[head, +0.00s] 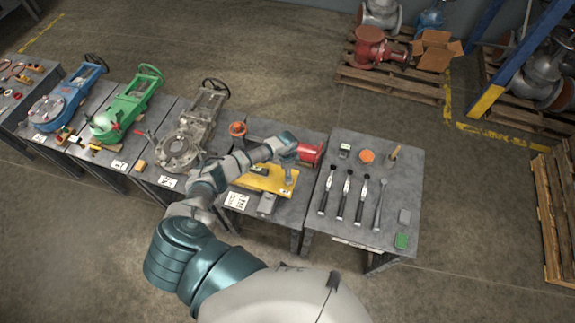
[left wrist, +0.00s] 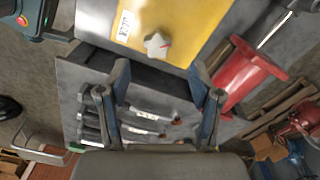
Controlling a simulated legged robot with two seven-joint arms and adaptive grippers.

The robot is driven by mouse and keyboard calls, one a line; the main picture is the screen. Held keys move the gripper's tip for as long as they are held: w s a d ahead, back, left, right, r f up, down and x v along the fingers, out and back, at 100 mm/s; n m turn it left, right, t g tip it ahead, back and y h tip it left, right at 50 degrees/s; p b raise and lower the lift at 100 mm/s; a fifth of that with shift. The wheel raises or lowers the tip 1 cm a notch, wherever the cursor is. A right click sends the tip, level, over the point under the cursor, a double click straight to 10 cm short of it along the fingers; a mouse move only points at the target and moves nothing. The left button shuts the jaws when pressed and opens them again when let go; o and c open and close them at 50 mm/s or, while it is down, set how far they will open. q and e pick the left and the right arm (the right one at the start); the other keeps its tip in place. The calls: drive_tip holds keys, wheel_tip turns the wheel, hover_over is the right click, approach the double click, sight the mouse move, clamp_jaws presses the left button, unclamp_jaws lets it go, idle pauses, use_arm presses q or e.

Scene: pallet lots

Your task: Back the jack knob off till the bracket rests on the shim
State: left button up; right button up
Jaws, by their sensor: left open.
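A yellow bracket (head: 262,183) lies on the grey workbench, partly hidden by my left arm. In the left wrist view its yellow face (left wrist: 185,18) carries a white label. A pale star-shaped jack knob (left wrist: 158,45) with a red mark shows against it. My left gripper (head: 288,174) hangs over the bracket's right end. In the left wrist view its two fingers (left wrist: 160,78) are apart, with the knob just beyond the tips, between them in the picture and not gripped. I cannot make out the shim or the gap under the bracket. My right gripper is not in view.
A red flanged part (head: 310,153) stands close right of my left gripper; it also shows in the left wrist view (left wrist: 245,76). A right-hand table (head: 345,232) holds several dark-handled tools. Valves (head: 180,150) stand on benches to the left.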

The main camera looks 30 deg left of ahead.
use_arm(q)
drive_tip(key=shift+a+r, duration=0.1)
drive_tip(key=shift+r, duration=2.3)
